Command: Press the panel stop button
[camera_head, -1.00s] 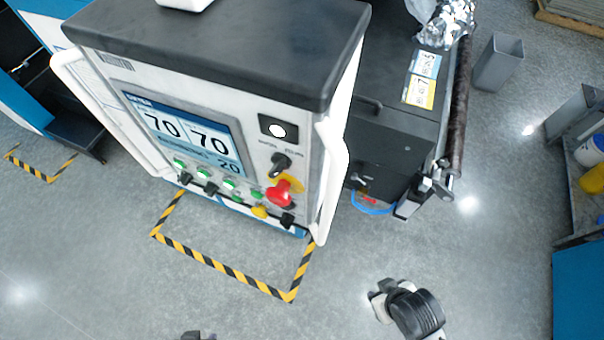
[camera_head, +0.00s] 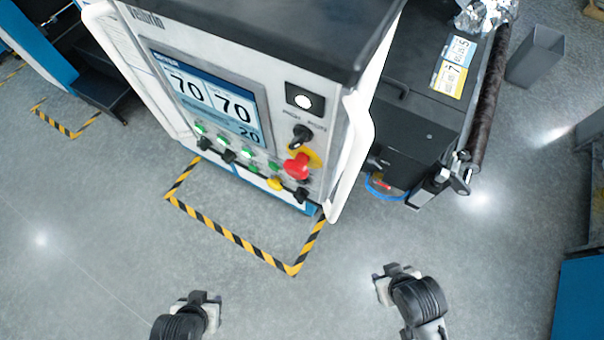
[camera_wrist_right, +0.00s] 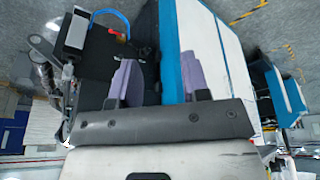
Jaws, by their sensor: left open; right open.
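A control panel (camera_head: 215,152) on a white cabinet faces me. Its red mushroom stop button (camera_head: 297,166) sits on a yellow backing at the lower right of the panel face, below a black rotary switch (camera_head: 300,136). My left gripper (camera_head: 207,299) is at the bottom of the head view, below and left of the button and well apart from it. My right gripper (camera_head: 384,284) is below and right of the button, also apart. In the right wrist view its two lilac fingers (camera_wrist_right: 158,80) are spread with nothing held. The button cannot be made out there.
Green, black and yellow controls (camera_head: 240,158) line the panel below its screen. A white handle (camera_head: 352,150) runs down the cabinet's right edge. A dark machine (camera_head: 415,130) stands to the right. Yellow-black floor tape (camera_head: 235,238) marks open floor before the panel.

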